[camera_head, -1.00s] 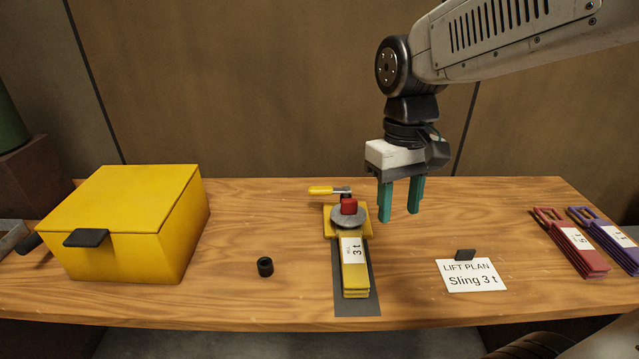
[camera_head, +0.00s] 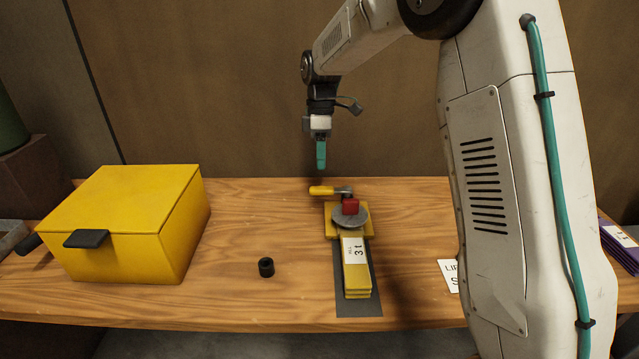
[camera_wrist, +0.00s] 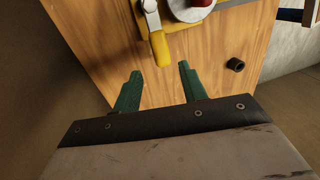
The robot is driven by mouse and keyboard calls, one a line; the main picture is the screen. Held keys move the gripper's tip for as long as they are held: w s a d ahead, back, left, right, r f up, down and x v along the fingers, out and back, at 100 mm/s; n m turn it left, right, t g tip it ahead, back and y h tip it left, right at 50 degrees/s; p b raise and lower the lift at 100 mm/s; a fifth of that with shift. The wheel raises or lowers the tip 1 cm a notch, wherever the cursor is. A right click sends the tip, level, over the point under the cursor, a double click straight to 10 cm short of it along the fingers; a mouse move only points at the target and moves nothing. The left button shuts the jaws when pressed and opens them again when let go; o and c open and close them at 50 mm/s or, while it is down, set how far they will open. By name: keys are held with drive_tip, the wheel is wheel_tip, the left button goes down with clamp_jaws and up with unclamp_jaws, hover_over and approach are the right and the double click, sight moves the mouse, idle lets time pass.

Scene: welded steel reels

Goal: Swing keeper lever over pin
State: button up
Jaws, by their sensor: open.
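The keeper lever (camera_head: 324,190) has a yellow grip and a grey metal arm. It points left from behind the red block (camera_head: 350,206) on the grey round disc (camera_head: 349,218). In the wrist view the lever's yellow grip (camera_wrist: 160,50) lies ahead of my fingers. A pin cannot be told apart here. A yellow sling (camera_head: 356,264) marked 3 t runs forward from the disc. My gripper (camera_head: 321,154) is above and behind the lever, apart from it. In the wrist view its two green fingers (camera_wrist: 160,88) stand apart, with nothing between them.
A yellow box (camera_head: 130,225) stands at the left. A small black cylinder (camera_head: 266,267) sits between it and the sling's dark strip (camera_head: 358,309). My arm covers much of the right side, hiding part of the lift plan card (camera_head: 449,275). A purple sling (camera_head: 622,248) lies far right.

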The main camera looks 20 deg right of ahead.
sight(331, 191)
drive_tip(key=f, duration=0.2)
drive_tip(key=s+f, duration=0.1)
drive_tip(key=f, duration=0.4)
drive_tip(key=shift+s+a+f, duration=0.25)
drive_tip(key=shift+f, duration=0.05)
drive_tip(key=shift+c, duration=0.3)
clamp_jaws()
